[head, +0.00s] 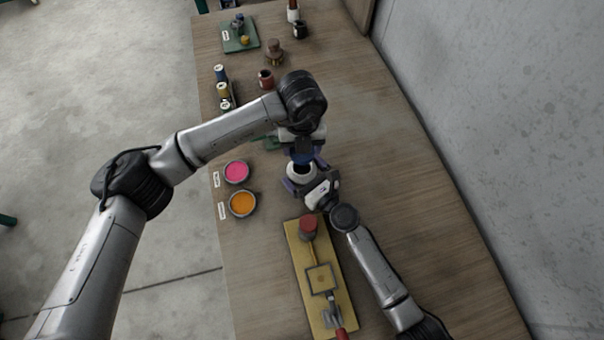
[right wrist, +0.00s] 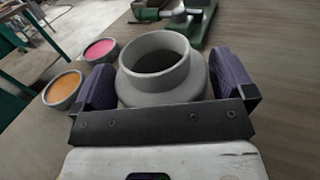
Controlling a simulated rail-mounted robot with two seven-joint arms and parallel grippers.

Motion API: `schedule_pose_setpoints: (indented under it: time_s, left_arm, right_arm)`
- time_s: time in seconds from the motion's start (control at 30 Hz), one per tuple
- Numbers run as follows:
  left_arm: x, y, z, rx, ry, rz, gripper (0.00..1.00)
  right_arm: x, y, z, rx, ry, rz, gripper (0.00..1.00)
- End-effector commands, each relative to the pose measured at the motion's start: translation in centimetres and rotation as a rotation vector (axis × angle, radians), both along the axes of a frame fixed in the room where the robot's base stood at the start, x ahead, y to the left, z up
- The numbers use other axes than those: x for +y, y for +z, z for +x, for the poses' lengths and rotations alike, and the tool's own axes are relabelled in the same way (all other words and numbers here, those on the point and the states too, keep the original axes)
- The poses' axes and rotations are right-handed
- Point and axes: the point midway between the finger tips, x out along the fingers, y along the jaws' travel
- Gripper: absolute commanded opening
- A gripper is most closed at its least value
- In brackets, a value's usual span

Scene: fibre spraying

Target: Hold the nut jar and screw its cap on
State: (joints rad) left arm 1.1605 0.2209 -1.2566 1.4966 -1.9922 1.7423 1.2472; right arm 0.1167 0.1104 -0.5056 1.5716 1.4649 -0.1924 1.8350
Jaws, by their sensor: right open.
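The nut jar (head: 300,172) is a pale grey-white round jar on the table. In the right wrist view the jar (right wrist: 160,75) is upright, its wide mouth uncovered. My right gripper (head: 303,183) is open around it; its purple finger pads (right wrist: 170,85) stand on either side of the jar. My left gripper (head: 303,150) is above the jar in the head view, pointing down. A dark blue piece, apparently the cap (head: 303,157), sits between its fingers over the jar's mouth. The left arm partly hides this area, and the right wrist view does not show the cap.
A pink bowl (head: 237,172) and an orange bowl (head: 242,203) stand left of the jar. A yellow board (head: 335,294) with a red-topped item and a tool lies nearer. A green fixture (right wrist: 190,20) is behind the jar. Small bottles (head: 222,88) stand farther back. The table's right side is clear.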

Motion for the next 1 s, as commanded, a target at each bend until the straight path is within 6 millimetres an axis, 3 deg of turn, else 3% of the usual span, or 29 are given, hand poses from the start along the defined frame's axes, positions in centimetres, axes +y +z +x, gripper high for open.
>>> schedule_pose_setpoints:
  time_s: [0.27, 0.87, 1.0]
  left_arm:
    - [0.00, 0.00, 0.00, 0.000, 0.000, 0.000, 0.40]
    - [0.00, 0.00, 0.00, 0.000, 0.000, 0.000, 0.40]
    - [0.00, -0.13, 0.00, 0.000, 0.000, 0.000, 0.40]
  right_arm:
    - [0.02, 0.01, 0.02, 0.000, 0.000, 0.000, 0.99]
    - [-0.01, 0.00, 0.01, -0.001, 0.000, -0.001, 0.42]
    - [-0.01, -0.01, 0.01, -0.001, 0.000, -0.001, 0.39]
